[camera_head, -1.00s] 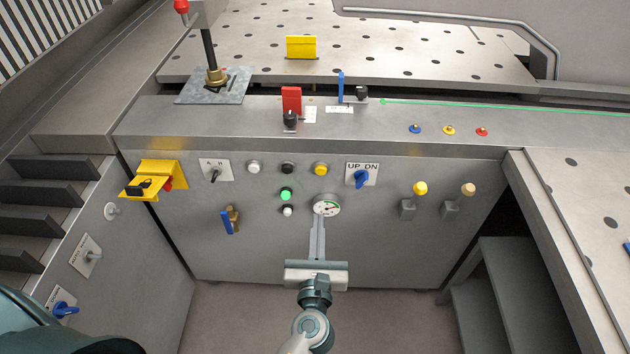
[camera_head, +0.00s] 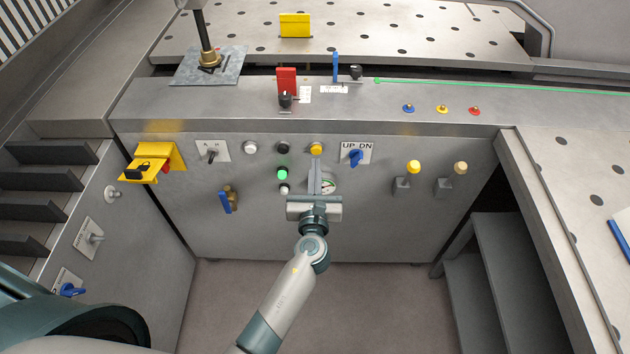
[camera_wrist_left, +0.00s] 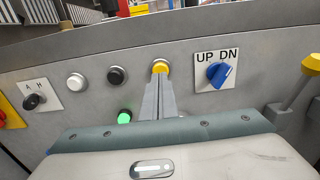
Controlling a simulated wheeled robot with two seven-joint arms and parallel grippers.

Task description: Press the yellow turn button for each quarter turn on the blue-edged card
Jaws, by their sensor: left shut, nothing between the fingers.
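The yellow button (camera_head: 316,148) sits on the front panel, at the right end of a row with a white and a black button. It also shows in the left wrist view (camera_wrist_left: 160,66). My left gripper (camera_head: 315,163) is shut and empty, its fingers pointing up at the yellow button. In the left wrist view the fingertips (camera_wrist_left: 158,82) overlap the button's lower edge; I cannot tell whether they touch it. A pale sheet with a blue edge (camera_head: 619,241), perhaps the card, is cut off at the right edge; its marks cannot be read. My right gripper is not in view.
A blue UP DN switch (camera_head: 355,157) is right of the button. A green lit button (camera_head: 282,174) and a gauge (camera_head: 329,185), partly hidden by my gripper, are below. Two levers (camera_head: 413,167) (camera_head: 460,168) stick out at right. A yellow bracket (camera_head: 153,162) juts out at left.

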